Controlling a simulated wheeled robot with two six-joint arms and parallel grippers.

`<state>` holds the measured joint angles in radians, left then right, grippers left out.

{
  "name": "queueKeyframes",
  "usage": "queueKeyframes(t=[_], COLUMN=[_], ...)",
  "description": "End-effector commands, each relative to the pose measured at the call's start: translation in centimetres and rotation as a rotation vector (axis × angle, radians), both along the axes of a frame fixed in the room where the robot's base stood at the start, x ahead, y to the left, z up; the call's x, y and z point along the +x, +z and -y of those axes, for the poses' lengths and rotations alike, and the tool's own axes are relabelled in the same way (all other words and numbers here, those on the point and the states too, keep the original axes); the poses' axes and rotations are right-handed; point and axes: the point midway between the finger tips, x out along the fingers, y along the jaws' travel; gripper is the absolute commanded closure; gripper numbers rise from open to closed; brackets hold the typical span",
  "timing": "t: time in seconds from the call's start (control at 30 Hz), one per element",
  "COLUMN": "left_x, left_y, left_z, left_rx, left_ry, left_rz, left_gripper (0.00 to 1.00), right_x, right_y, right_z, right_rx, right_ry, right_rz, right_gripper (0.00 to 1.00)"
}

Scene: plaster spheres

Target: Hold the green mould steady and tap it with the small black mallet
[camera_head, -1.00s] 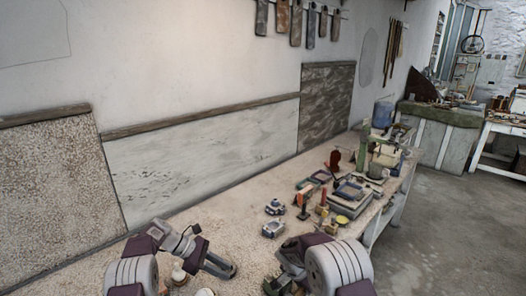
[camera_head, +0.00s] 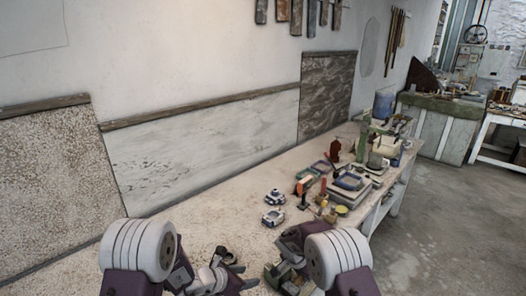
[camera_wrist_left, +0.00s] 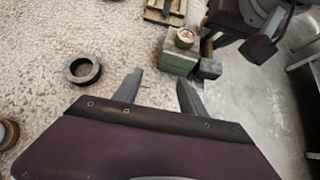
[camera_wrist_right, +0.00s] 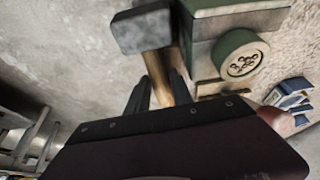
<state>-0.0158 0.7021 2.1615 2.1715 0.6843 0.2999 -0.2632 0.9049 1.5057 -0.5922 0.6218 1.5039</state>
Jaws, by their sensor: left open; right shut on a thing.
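The green mould (camera_head: 274,274) stands on the worktop near the bottom of the head view, partly hidden by my right arm. It shows as a green block (camera_wrist_left: 178,62) with a round fitting in the left wrist view, and close up in the right wrist view (camera_wrist_right: 202,45). My left gripper (camera_wrist_left: 160,90) is open and empty, with the mould beyond its right finger. My right gripper (camera_wrist_right: 160,88) is shut on the wooden handle of the small mallet (camera_wrist_right: 155,72). The black mallet head (camera_wrist_right: 145,28) is beside the mould; I cannot tell whether they touch.
A dark ring (camera_wrist_left: 82,70) lies left of my left gripper. Small blue-white items (camera_head: 274,207) and a cluster of tools and trays (camera_head: 348,182) stand farther along the worktop. The pale worktop (camera_head: 190,225) is clear along the wall. Its edge and the floor (camera_head: 440,220) lie right.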

Motion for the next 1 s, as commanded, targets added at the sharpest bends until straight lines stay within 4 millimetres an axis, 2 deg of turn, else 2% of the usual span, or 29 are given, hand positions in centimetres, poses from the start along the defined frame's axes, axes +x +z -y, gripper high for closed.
queueKeyframes(t=[0.17,0.63,1.0], left_x=[0.6,4.7,5.3], left_y=[-0.7,-5.4,-6.1], left_z=[0.6,4.6,5.1], left_rx=[-0.002,-0.003,-0.003], left_ry=[-0.001,-0.002,0.000], left_rz=[-0.001,0.001,0.001], left_gripper=[0.51,0.51,0.51], right_x=[0.0,0.0,0.0], right_y=[0.0,0.0,0.0], right_z=[0.0,0.0,0.0], right_rx=[0.000,0.000,0.000], right_ry=[0.000,0.000,0.000], right_rz=[0.000,0.000,0.000], right_gripper=[1.00,1.00,1.00])
